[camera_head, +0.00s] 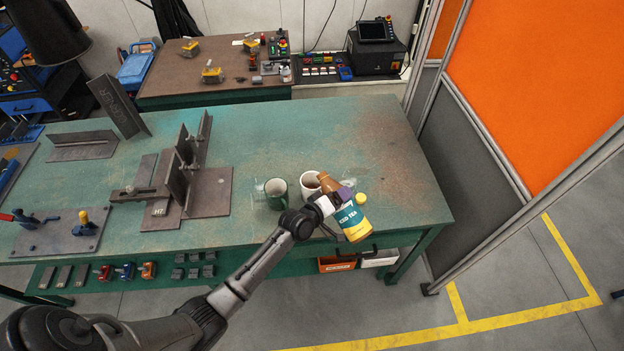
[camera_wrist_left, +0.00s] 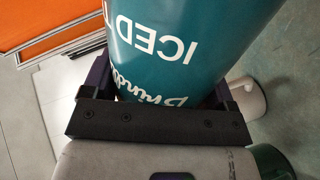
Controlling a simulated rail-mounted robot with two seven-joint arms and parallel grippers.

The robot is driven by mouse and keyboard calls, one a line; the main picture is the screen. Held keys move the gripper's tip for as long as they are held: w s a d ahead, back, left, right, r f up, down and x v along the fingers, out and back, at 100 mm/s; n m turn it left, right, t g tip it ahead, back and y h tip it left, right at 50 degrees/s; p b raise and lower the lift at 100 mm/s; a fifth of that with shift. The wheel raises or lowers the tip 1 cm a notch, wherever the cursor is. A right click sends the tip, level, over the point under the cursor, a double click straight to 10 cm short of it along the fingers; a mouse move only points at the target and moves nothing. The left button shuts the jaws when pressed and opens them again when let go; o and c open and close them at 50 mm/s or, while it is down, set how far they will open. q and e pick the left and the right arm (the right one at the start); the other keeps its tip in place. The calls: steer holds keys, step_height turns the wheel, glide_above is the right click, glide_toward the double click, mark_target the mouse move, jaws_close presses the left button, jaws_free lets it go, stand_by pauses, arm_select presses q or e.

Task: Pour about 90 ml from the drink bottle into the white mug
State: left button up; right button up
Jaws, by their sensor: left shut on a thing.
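The drink bottle (camera_head: 353,224), with a teal and yellow iced tea label, is tilted well over, its brown neck pointing up-left in the head view. My left gripper (camera_head: 334,203) is shut around its body. The label fills the middle of the left wrist view (camera_wrist_left: 185,45). The white mug (camera_head: 308,191) stands upright on the green table, and the bottle's neck end overlaps its right rim. Brown shows inside the mug; its level is unclear. In the wrist view the white mug (camera_wrist_left: 247,97) is partly hidden behind the gripper. My right gripper is out of view.
A dark green mug (camera_head: 276,194) stands just left of the white mug. A small yellow round thing (camera_head: 360,199) lies right of the bottle. Steel plates and a fixture (camera_head: 205,190) occupy the table's left half. The table's right end is clear; an orange-and-grey partition (camera_head: 475,140) stands beyond it.

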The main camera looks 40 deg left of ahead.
arm_select(q)
steer(key=shift+r, duration=0.4)
steer(key=shift+f+m, duration=0.1)
steer(key=shift+m, duration=0.2)
stand_by(0.7)
stand_by(0.5)
